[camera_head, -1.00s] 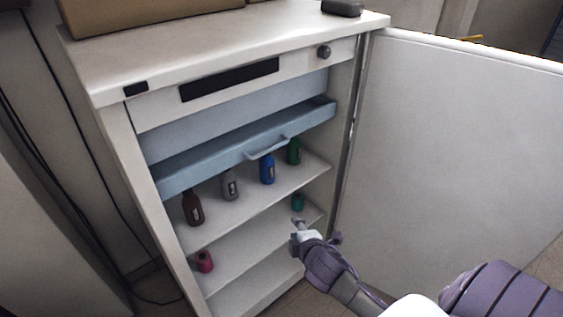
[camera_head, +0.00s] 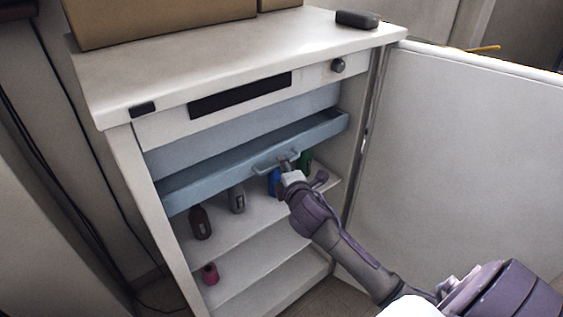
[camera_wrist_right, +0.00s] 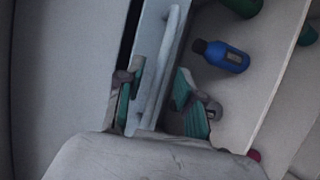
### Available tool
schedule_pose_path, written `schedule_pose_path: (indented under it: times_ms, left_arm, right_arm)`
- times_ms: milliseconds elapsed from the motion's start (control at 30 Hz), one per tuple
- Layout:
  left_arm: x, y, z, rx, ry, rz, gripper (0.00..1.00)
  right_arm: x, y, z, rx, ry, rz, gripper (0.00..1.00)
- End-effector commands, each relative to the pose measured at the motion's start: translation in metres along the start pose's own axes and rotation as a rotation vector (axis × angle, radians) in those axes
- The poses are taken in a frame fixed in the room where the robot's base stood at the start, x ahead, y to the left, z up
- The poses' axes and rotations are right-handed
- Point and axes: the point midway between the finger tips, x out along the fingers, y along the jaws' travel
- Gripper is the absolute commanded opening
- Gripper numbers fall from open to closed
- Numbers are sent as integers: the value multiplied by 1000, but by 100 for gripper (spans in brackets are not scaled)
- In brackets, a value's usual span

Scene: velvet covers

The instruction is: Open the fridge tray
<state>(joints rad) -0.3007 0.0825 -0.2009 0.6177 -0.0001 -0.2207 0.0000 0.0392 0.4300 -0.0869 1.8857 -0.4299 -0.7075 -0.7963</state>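The fridge tray (camera_head: 215,180) is a wide light-blue drawer in the upper part of the open white fridge (camera_head: 125,165). Its bar handle (camera_head: 264,171) sticks out from the front and also shows in the right wrist view (camera_wrist_right: 170,45). My right gripper (camera_head: 288,162) is at the right part of this handle. In the right wrist view its two green-padded fingers (camera_wrist_right: 158,92) are apart, one on each side of the bar, with gaps visible. My left gripper is not in view.
Below the tray, a brown bottle (camera_head: 200,222), a grey bottle (camera_head: 237,199), a blue bottle (camera_head: 273,182) and a green bottle (camera_head: 305,160) stand on a shelf. A pink item (camera_head: 210,273) is lower. The fridge door (camera_head: 460,170) stands open at right.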

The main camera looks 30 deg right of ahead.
Motion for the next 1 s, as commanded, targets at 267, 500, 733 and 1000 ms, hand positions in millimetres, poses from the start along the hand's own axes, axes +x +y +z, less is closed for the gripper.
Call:
schedule_pose_path:
  times_ms: [267,500,733,1000]
  left_arm:
    - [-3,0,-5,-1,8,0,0]
    - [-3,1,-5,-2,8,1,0]
    - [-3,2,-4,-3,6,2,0]
    - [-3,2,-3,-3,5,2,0]
  right_arm:
    - [23,0,0,1,0,-1,37]
    - [24,0,0,1,0,0,37]
    - [24,0,0,1,0,0,3]
    - [24,-1,0,1,0,-1,0]
